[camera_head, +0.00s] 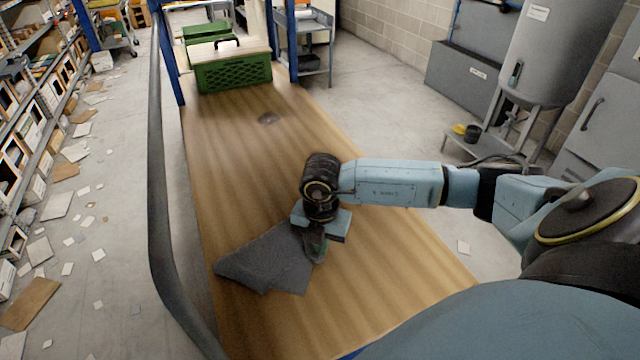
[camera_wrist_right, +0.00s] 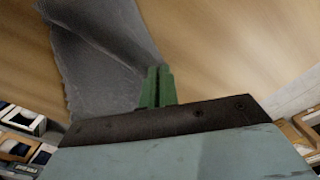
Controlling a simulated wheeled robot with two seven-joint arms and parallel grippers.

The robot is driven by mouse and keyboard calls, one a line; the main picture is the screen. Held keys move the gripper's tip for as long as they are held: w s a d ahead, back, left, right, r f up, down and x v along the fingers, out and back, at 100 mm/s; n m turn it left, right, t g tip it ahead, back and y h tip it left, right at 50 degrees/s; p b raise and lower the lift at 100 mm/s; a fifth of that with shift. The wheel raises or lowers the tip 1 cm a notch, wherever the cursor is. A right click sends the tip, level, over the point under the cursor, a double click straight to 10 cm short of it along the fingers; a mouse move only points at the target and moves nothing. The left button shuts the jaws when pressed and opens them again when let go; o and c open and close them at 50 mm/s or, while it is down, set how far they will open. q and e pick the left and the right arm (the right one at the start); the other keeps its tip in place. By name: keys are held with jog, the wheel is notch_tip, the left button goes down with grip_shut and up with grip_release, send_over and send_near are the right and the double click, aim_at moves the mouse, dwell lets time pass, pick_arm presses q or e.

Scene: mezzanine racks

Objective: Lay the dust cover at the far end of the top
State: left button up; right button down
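The dust cover (camera_head: 265,262) is a dark grey cloth, lying partly folded on the near part of the wooden top (camera_head: 235,150). My right gripper (camera_head: 316,256) points down at the cover's right edge. In the right wrist view, its green fingers (camera_wrist_right: 158,88) are close together at the edge of the grey cover (camera_wrist_right: 100,50), pinching it. The exact grip point is partly hidden by the fingers. My left gripper is not in either view.
A green crate (camera_head: 233,75) stands at the far end of the top, with another green container (camera_head: 205,32) behind it. A small dark spot (camera_head: 268,118) marks the top before the crate. The middle of the top is clear. Blue posts (camera_head: 291,40) rise at the far corners.

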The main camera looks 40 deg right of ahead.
jog(key=c, duration=1.2)
grip_release()
